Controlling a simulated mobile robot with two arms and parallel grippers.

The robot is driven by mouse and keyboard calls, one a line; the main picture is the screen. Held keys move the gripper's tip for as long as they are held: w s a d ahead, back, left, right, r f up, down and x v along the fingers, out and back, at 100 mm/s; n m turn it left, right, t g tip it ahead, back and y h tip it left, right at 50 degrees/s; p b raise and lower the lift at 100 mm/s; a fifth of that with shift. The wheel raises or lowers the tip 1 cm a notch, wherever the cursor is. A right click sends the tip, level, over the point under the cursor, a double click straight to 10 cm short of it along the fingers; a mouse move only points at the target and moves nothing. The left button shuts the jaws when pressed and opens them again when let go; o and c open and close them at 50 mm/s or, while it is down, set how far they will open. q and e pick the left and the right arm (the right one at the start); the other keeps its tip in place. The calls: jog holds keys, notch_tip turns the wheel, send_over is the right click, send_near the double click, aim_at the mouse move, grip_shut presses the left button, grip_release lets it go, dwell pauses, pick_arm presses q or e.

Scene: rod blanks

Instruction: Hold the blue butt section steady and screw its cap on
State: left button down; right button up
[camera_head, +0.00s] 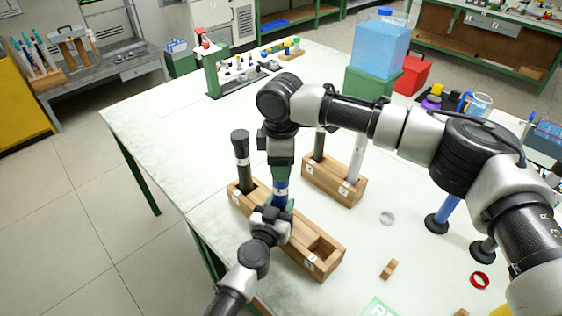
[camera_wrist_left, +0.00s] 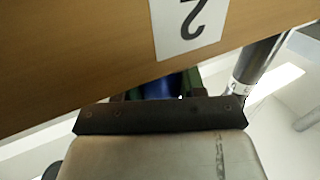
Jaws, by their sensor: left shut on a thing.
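The blue butt section (camera_head: 281,187) stands upright at the front wooden rack (camera_head: 318,232) in the head view; its lower part is hidden by my left gripper. My left gripper (camera_head: 274,211) comes in low from the front and is shut on it. In the left wrist view a strip of blue section (camera_wrist_left: 158,88) shows between green finger parts, below the rack's numbered side (camera_wrist_left: 90,50). My right gripper (camera_head: 280,171) points down directly above the section, at its top end. The cap cannot be made out; the right fingers cover that spot, and whether they are shut is unclear.
A black-topped rod (camera_head: 241,148) stands in the same rack, left of my grippers. A second rack (camera_head: 325,184) with two rods stands behind right. A grey ring (camera_head: 387,218), a wooden piece (camera_head: 389,268) and a red ring (camera_head: 480,280) lie to the right. The table's left part is clear.

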jog(key=o, duration=0.5)
jog(key=shift+r, duration=0.15)
notch_tip(320, 180, up, 12)
jog(key=shift+f, duration=0.15)
pick_arm(q)
jog(key=c, duration=0.6)
grip_release()
jog(key=shift+o, duration=0.2)
